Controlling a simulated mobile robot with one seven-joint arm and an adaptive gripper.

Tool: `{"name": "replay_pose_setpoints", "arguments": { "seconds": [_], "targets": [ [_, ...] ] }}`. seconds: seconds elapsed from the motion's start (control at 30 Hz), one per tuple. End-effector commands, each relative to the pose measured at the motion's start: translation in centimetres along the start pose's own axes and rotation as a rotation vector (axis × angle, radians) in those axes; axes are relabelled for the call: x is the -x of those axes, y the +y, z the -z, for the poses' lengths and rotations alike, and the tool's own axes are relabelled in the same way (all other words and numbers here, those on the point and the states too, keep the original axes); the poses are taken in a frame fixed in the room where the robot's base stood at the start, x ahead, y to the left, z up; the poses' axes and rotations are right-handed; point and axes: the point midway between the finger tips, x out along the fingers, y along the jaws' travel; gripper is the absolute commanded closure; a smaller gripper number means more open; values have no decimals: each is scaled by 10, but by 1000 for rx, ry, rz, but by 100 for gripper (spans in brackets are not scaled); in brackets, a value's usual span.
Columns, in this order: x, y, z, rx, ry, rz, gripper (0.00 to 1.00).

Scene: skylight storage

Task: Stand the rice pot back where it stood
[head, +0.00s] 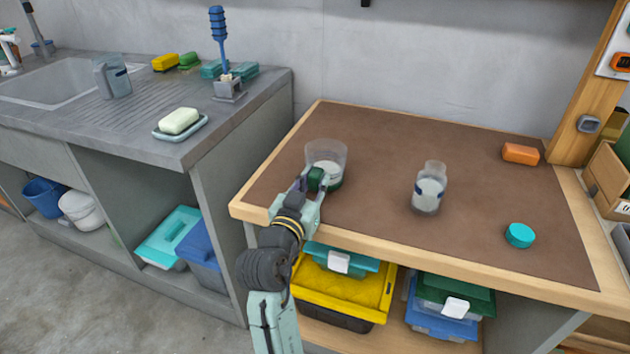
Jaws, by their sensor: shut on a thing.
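The fingers hide some of that side. I cannot tell whether its base touches the bench top.
On the workbench (385,140) stand a clear bottle (430,188) with pale contents, a teal round lid (520,235) and an orange block (521,154). A sink counter (150,135) with a soap dish (180,126) stands left; bins sit below.

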Motion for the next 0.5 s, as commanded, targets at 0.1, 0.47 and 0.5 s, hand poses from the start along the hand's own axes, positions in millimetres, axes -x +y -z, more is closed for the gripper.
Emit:
{"name": "replay_pose_setpoints", "arguments": {
  "seconds": [0.1,0.47,0.5],
  "targets": [
    [0,0,-2,0,2,0,100],
    [0,0,-6,0,2,0,100],
    [0,0,-6,0,2,0,100]
  ]
}}
